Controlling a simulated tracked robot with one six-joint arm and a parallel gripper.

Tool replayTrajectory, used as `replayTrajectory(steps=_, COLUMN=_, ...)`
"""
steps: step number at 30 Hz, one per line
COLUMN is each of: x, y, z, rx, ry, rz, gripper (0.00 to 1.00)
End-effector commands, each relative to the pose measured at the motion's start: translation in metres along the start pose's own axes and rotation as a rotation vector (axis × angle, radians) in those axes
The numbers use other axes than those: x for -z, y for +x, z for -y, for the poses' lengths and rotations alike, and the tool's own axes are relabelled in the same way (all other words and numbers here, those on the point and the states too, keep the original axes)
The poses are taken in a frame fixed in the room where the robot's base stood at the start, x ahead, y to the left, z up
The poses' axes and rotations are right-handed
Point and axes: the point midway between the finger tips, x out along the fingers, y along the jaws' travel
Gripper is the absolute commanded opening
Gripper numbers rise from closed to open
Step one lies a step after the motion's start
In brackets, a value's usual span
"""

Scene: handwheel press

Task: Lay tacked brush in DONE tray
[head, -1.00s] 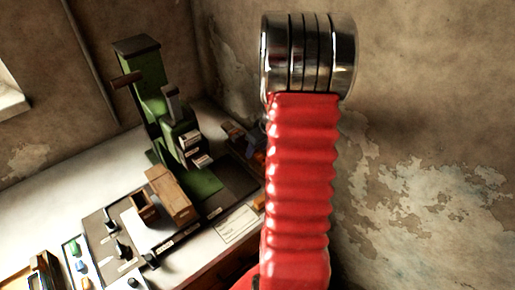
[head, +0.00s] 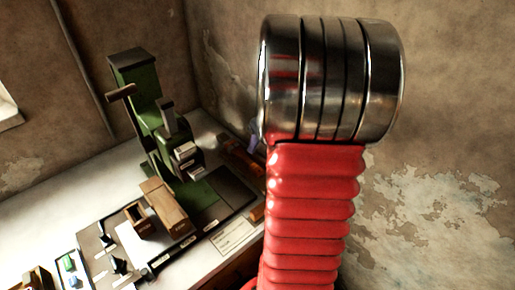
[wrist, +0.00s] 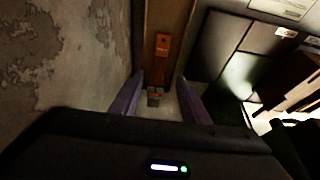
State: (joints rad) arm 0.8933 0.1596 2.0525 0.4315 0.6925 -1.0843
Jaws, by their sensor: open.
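In the wrist view my gripper (wrist: 160,78) is open, with its two purple fingers apart. An orange, narrow piece with a hole and a grey block at its near end (wrist: 162,45) lies ahead of and between the fingers; it looks like the brush, but the view is dark. It lies within a long brown wooden-edged trough (wrist: 191,22), perhaps the DONE tray; no label on it is readable. Neither finger clearly touches the piece. In the head view a purple bit of my gripper (head: 254,142) shows by a brown-orange item (head: 240,157) at the table's far right; my arm hides the rest.
A green press (head: 150,110) stands at the back of the white table (head: 60,205). A wooden box (head: 166,206) and small parts stand on a dark board (head: 230,190) before it. A printed card (head: 233,236) lies near the right edge. Peeling walls (head: 440,200) rise close behind and right.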

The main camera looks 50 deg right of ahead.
Motion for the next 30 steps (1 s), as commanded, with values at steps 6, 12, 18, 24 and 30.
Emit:
replayTrajectory(steps=6, x=-0.0002, y=-0.0134, z=0.0001, rx=0.000, ry=0.000, rz=0.000, gripper=0.42)
replayTrajectory(steps=12, x=-0.0004, y=-0.0135, z=0.0002, rx=0.001, ry=0.000, rz=0.001, gripper=0.42)
replayTrajectory(steps=18, x=-0.0004, y=-0.0133, z=0.0002, rx=0.001, ry=0.000, rz=0.001, gripper=0.42)
replayTrajectory(steps=24, x=-0.0004, y=-0.0132, z=0.0003, rx=0.001, ry=0.000, rz=0.001, gripper=0.42)
replayTrajectory(steps=30, x=-0.0004, y=-0.0132, z=0.0003, rx=0.001, ry=0.000, rz=0.001, gripper=0.42)
